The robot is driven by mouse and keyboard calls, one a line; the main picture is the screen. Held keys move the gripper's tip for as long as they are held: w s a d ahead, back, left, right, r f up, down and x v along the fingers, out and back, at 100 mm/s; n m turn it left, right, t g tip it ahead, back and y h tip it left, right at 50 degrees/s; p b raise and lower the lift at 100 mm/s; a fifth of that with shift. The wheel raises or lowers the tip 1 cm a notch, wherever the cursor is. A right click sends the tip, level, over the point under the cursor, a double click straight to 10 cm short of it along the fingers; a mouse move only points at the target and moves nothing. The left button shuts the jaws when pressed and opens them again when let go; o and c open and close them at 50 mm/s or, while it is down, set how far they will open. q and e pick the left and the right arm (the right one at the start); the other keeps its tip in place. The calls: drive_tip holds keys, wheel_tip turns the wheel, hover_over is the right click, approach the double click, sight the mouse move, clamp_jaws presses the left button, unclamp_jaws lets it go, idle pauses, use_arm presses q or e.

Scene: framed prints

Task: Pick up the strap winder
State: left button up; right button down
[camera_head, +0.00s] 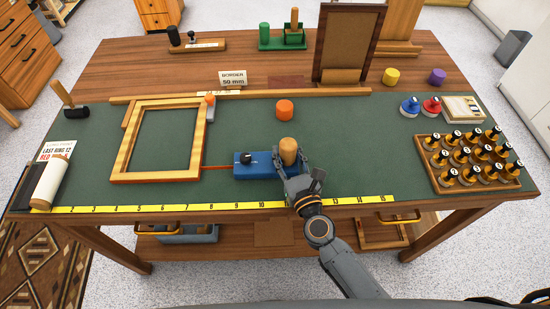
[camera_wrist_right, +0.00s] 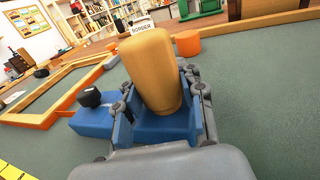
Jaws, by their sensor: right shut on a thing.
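The strap winder (camera_head: 256,166) is a blue block with a black knob and an upright wooden handle, near the front middle of the green mat. An orange strap runs from its left side to the wooden frame (camera_head: 155,176). My right gripper (camera_head: 291,166) is shut on its right end, around the handle. In the right wrist view, the winder's blue body (camera_wrist_right: 92,122) and tan handle show between the grey fingers (camera_wrist_right: 160,112). It looks level and at the mat; whether it touches cannot be told. My left gripper is not in view.
A yellow ruler (camera_head: 230,206) runs along the front edge. An orange cylinder (camera_head: 285,108) stands behind the winder.

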sight(291, 153)
drive_tip(key=shift+r, duration=0.1)
drive_tip(key=shift+r+p, duration=0.4)
drive_tip(key=shift+r, duration=0.2)
wheel_tip(291, 153, up, 3)
drive_tip(key=shift+f+p, duration=0.2)
drive_tip(key=shift+p, duration=0.7)
drive_tip(key=s+r+p, duration=0.4)
drive_tip(key=r, duration=0.1)
drive_tip(key=shift+s+a+r, duration=0.2)
drive_tip(key=s+a+r+b, duration=0.1)
drive_tip(key=s+r, duration=0.2)
drive_tip(key=s, duration=0.6)
drive_tip(key=shift+s+r, duration=0.3)
drive_tip(key=shift+r, duration=0.1)
drive_tip(key=shift+w, duration=0.1)
